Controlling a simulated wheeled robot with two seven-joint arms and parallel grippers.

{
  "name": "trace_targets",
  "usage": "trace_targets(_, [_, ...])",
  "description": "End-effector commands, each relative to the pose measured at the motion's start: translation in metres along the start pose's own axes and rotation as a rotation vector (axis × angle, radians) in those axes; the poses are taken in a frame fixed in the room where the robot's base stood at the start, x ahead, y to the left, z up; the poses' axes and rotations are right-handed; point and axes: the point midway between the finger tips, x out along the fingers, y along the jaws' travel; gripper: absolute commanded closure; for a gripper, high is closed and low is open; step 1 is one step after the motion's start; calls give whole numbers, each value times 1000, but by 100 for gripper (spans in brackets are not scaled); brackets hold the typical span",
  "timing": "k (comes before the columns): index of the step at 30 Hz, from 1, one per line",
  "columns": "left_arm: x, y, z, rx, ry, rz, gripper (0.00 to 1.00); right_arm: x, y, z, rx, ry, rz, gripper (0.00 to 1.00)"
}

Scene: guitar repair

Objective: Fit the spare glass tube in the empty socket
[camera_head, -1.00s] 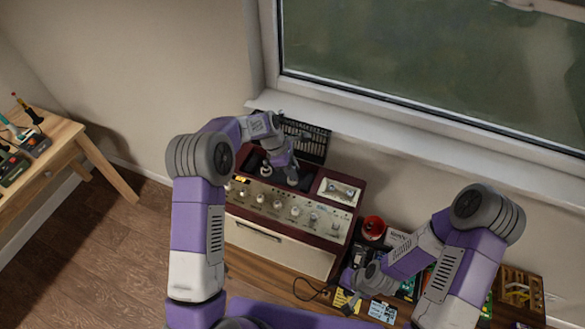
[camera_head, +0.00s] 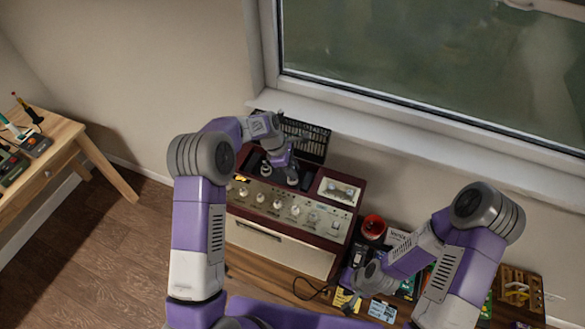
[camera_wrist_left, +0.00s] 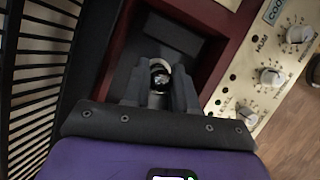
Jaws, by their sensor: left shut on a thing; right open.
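My left gripper (camera_head: 291,177) points down into the open top of the dark red amplifier (camera_head: 345,226). In the left wrist view the fingers (camera_wrist_left: 160,78) are shut on a small round, shiny thing with a pale rim, which I take to be the glass tube (camera_wrist_left: 159,73). Most of the tube is hidden between the fingers, so I cannot tell whether it touches a socket. The empty socket is not visible. My right gripper (camera_head: 350,300) is open and apart from the amplifier, low over the bench at the right.
A black slatted grille panel (camera_head: 305,138) stands behind the amplifier, close to my left wrist. A red round container (camera_head: 373,227), cards and a wooden tray (camera_head: 520,290) crowd the bench at the right. A side table (camera_head: 60,150) with tools is at the far left.

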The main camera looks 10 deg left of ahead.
Motion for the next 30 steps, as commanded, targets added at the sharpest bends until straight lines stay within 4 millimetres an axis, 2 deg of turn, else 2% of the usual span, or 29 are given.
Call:
trace_targets(22, [9,0,-4,0,0,0,90,4,2,0,0,0,0,52])
trace_targets(23, [9,0,-4,0,0,0,68,4,2,0,0,0,0,52])
trace_targets(24, [9,0,-4,0,0,0,62,4,2,0,0,0,0,52])
trace_targets(28, [9,0,-4,0,0,0,43,4,2,0,0,0,0,52])
trace_targets(30, [9,0,-4,0,0,0,43,4,2,0,0,0,0,52])
